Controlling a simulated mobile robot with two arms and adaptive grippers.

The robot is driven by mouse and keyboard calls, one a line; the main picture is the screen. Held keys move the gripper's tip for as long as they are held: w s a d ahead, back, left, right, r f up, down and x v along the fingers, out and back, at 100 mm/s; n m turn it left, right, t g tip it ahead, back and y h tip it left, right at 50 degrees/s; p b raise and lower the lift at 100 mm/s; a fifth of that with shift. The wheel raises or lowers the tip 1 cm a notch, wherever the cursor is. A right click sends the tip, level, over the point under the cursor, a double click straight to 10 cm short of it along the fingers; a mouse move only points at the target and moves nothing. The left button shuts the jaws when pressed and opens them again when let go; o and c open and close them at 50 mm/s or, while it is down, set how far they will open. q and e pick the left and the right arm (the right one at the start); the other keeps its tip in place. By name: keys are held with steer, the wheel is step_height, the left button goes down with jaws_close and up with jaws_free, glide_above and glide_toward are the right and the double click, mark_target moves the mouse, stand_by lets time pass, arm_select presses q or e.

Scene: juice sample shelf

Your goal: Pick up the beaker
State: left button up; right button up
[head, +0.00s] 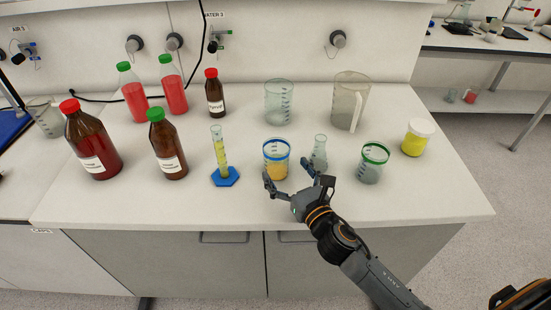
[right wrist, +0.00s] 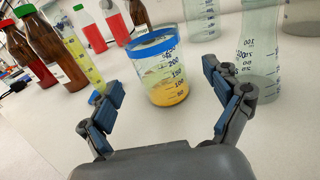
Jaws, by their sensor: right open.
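A beaker with a blue rim and yellow-orange liquid (head: 276,160) stands upright on the white bench near its front middle. My right gripper (head: 291,178) is open just in front of it, with nothing held. In the right wrist view the beaker (right wrist: 165,72) stands beyond and between the two open fingers (right wrist: 163,105), apart from both. Other beakers stand nearby: a green-rimmed one (head: 373,162) to the right and a clear one (head: 279,102) behind. My left gripper is not in view.
A glass flask (head: 319,152) stands close right of the right gripper. A graduated cylinder with a blue base (head: 225,178) is to the left. Brown bottles (head: 92,142), red-liquid bottles (head: 134,97), a large jug (head: 346,103) and a yellow jar (head: 417,139) stand around. The front strip is clear.

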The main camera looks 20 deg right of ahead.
mark_target(283, 167)
steer(key=w, duration=0.3)
steer(key=w+a+p, duration=0.1)
steer(key=shift+w+f, duration=0.25)
steer(key=shift+w, duration=0.25)
steer(key=shift+s, duration=0.1)
steer(key=shift+c, duration=0.9)
steer(key=c, duration=1.3)
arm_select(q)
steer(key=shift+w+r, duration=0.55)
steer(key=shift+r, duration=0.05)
arm_select(e)
steer(key=shift+o, duration=0.2)
steer(key=shift+r, duration=0.1)
